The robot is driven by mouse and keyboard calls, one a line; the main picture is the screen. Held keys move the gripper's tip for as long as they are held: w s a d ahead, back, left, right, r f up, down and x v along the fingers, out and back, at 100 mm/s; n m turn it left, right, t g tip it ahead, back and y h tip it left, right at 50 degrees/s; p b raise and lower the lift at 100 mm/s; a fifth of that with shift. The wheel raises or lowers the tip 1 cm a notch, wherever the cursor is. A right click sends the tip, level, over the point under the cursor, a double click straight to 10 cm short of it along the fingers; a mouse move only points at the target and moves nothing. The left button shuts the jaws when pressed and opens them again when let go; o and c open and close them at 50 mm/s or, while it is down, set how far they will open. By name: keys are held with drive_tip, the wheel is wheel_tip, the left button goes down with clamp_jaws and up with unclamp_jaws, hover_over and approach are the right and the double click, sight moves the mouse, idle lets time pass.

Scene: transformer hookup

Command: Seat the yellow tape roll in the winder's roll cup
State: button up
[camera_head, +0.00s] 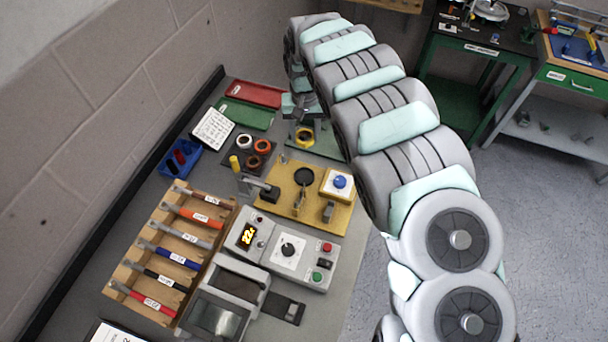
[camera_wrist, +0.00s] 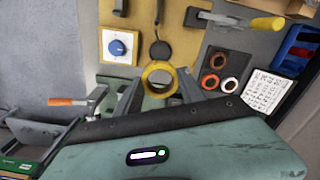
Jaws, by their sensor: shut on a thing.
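The yellow tape roll (camera_wrist: 147,72) is a ring held between the two fingers of my gripper (camera_wrist: 158,88) in the wrist view. In the head view the roll (camera_head: 305,145) shows below my gripper (camera_head: 302,118), over a green plate (camera_head: 325,142). I cannot tell how high it is above the plate. A round black cup-like part (camera_wrist: 160,49) lies just beyond the roll on a yellow board in the wrist view. It also shows in the head view (camera_head: 303,176), nearer the camera than the roll. I cannot tell whether this is the winder's roll cup.
The yellow board (camera_head: 270,206) also carries a blue knob (camera_head: 340,181) and metal levers. A dark tray holds orange, white and brown rolls (camera_head: 262,146). A control box (camera_head: 288,250), a wooden tool rack (camera_head: 130,258) and a blue bin (camera_head: 180,170) stand close by.

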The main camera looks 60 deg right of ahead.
hover_over(304, 177)
wheel_tip(304, 177, down, 14)
drive_tip(key=shift+r, duration=0.1)
drive_tip(key=shift+s+f+b, duration=0.1)
drive_tip(key=shift+f+b, duration=0.4)
drive_tip(key=shift+f, duration=1.55)
drive_tip(key=shift+f, duration=0.7)
drive_tip(key=o, duration=1.3)
drive_tip(key=shift+b, duration=0.3)
drive_tip(key=shift+c, duration=0.2)
drive_tip(key=shift+o, duration=1.1)
drive_tip(key=shift+r, duration=0.3)
wheel_tip(304, 177, up, 13)
drive_tip(key=p, duration=0.1)
